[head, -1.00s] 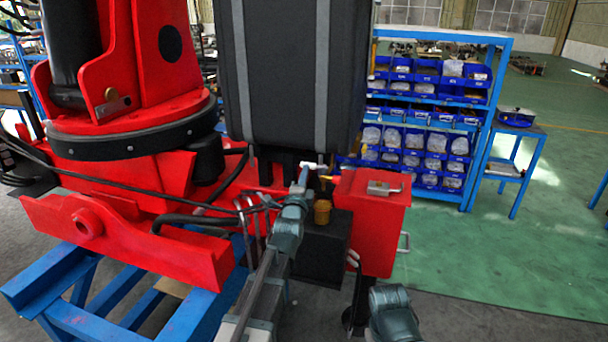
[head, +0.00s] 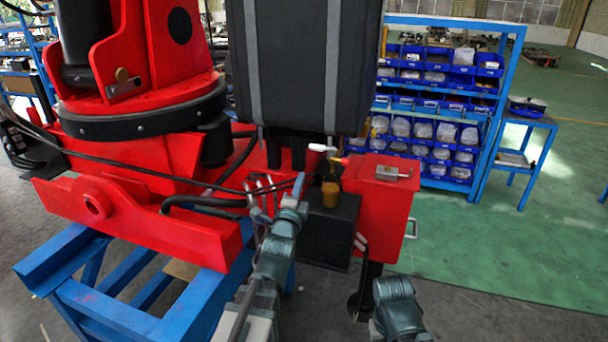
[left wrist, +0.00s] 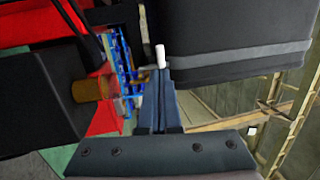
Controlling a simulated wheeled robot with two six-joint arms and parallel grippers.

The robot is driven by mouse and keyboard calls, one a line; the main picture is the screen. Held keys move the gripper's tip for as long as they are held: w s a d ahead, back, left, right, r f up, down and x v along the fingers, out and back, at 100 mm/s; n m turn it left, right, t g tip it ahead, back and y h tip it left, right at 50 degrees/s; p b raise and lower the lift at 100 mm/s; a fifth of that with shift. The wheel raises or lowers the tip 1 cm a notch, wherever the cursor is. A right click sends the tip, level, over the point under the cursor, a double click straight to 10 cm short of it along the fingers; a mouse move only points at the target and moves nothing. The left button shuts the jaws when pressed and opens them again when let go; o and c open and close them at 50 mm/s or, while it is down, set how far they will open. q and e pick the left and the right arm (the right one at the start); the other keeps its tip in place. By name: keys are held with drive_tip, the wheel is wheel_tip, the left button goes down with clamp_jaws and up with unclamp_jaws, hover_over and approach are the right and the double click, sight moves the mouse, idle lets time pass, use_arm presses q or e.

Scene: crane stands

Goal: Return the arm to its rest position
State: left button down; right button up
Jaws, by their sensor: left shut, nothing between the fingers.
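My left gripper (head: 299,187) reaches up from the bottom of the head view, its thin fingers shut and empty. It also shows in the left wrist view (left wrist: 161,95), fingers pressed together. A small white-tipped handle (head: 322,148) stands beyond the fingertips under the black box, with a gap between in the head view. In the left wrist view the white tip (left wrist: 160,56) lines up just past the fingertips. A brass-coloured cap (head: 330,194) sits on a black block (head: 328,234) right of the gripper. A teal link of my right arm shows at the lower right; its fingers are not visible.
The red crane (head: 140,150) on a blue stand (head: 130,300) fills the left. A black box (head: 300,65) hangs above my left gripper. A red tank (head: 378,215) stands right of it. A blue shelf of bins (head: 512,60) is behind. Green floor (head: 510,250) at right is open.

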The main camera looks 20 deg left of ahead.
use_arm(q)
drive_tip(key=s+d+f+n+g+h, duration=0.1)
drive_tip(key=s+d+f+n+g, duration=0.4)
drive_tip(key=f, duration=0.5)
drive_tip(key=s+d+f+n+g+h, duration=0.1)
drive_tip(key=s+d+f+n+g, duration=0.15)
drive_tip(key=d+f+g, duration=0.55)
drive_tip(key=s+d+f+n+g+y, duration=0.1)
drive_tip(key=s+d+f+n+g, duration=0.1)
drive_tip(key=s, duration=0.7)
drive_tip(key=s+d+f+n+g+b, duration=0.1)
drive_tip(key=s+f+n+g, duration=0.3)
drive_tip(key=s+f, duration=0.3)
drive_tip(key=s+g, duration=0.1)
drive_tip(key=s, duration=0.2)
drive_tip(key=shift+s+d+f+y, duration=0.15)
drive_tip(key=shift+s+d+y, duration=0.1)
drive_tip(key=shift+d+y, duration=0.15)
